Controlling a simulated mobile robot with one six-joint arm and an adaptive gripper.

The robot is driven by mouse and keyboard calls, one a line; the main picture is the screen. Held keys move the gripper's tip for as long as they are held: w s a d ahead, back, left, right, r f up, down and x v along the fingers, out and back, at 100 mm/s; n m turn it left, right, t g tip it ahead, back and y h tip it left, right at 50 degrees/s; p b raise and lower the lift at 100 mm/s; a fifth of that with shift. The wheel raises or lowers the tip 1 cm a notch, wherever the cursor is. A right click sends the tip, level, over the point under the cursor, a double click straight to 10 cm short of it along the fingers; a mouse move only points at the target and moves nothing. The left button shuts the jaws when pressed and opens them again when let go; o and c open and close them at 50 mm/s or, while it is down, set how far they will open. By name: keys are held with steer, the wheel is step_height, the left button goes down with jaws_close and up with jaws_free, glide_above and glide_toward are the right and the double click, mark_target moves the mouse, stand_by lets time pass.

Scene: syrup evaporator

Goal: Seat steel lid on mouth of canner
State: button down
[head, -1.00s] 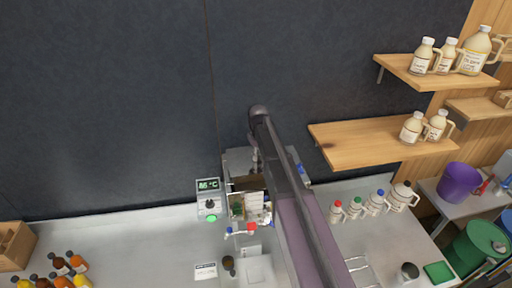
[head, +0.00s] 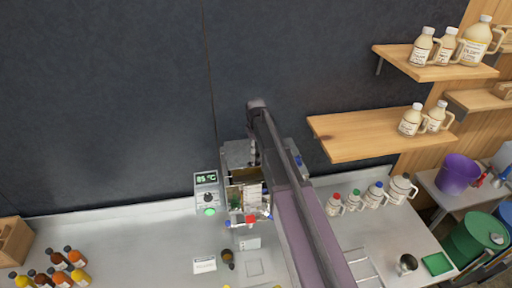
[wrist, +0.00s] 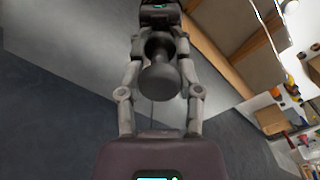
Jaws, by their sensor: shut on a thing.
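In the wrist view my gripper (wrist: 160,52) is shut on a dark, round-ended knob (wrist: 160,84), which appears to belong to the steel lid. The lid's plate cannot be made out clearly. In the head view my arm reaches up over the counter, and its far end is at the canner (head: 236,198). The canner is a boxy steel unit with a brown open top and small red and blue fittings at its front. My arm hides its right part and my gripper. Whether the lid touches the canner cannot be told.
A controller (head: 206,190) reading 85 °C stands left of the canner. Several jugs (head: 353,201) and a metal cup (head: 407,264) stand on the right of the counter. Bottles (head: 57,260) stand at the left. Wooden shelves (head: 365,135) jut from the wall at right.

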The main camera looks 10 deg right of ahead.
mark_target(256, 154)
steer(key=shift+f+b, duration=1.7)
steer(key=shift+f, duration=0.2)
steer(key=shift+f+b, duration=0.4)
stand_by(0.5)
steer(key=shift+c, duration=1)
jaws_free()
steer(key=shift+o, duration=1)
steer(key=shift+r, duration=0.2)
steer(key=shift+r+p, duration=3.35)
steer(key=shift+p, duration=0.15)
